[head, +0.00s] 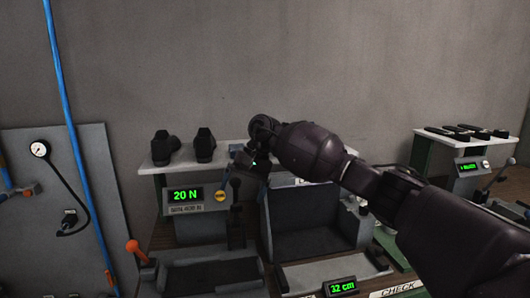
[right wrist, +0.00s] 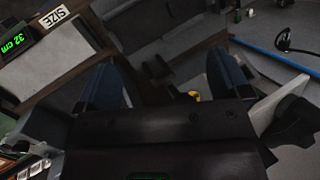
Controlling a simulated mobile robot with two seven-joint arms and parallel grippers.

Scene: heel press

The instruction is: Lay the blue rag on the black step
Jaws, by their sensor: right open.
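My right gripper (head: 250,160) is in the middle of the head view, above the press with the green 20 N display (head: 185,195). In the right wrist view its two dark blue fingers stand wide apart with nothing seen between them (right wrist: 163,68). I cannot make out a separate blue rag in either view; it may be hidden behind my arm or out of frame. A dark flat surface (head: 210,275) lies low in front of the press; I cannot tell whether it is the black step. My left gripper is not in view.
Dark shoe-like pieces (head: 166,147) stand on the pale shelf left of my gripper. An orange-knobbed lever (head: 132,246) is at lower left. A grey open box (head: 315,238) is beside the press, with a 32 cm display (head: 341,287) in front. A blue hose (head: 70,120) hangs at left.

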